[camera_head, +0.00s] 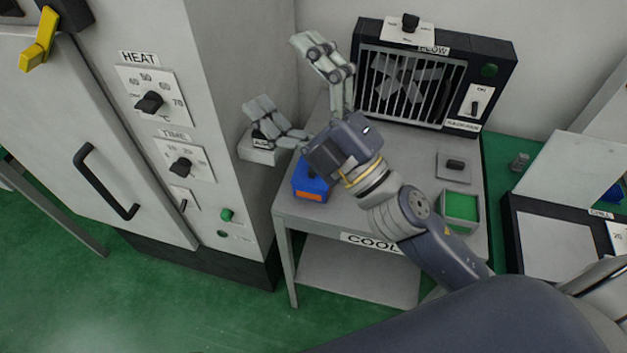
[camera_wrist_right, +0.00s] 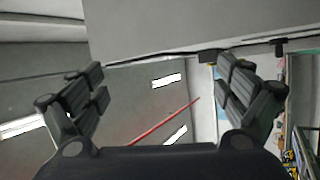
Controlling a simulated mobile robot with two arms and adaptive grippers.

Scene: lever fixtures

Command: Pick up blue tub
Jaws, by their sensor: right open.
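The blue tub (camera_head: 310,183) with an orange patch on its front stands at the left side of the grey table, in the head view. My right gripper (camera_head: 278,75) is open and empty, its fingers spread toward the upper left, away from the tub. Its palm and wrist hang over the tub in the picture and hide part of its top. I cannot tell the gap between them. In the right wrist view the open fingers (camera_wrist_right: 160,72) frame only walls and ceiling. The tub does not show there. My left gripper is not in view.
The grey table (camera_head: 345,212) has a lower shelf. A caged fan (camera_head: 410,85) stands at its back. A green-filled tray (camera_head: 461,207) and a switch plate (camera_head: 454,167) are on its right. A cabinet with knobs and a black handle (camera_head: 105,182) stands left.

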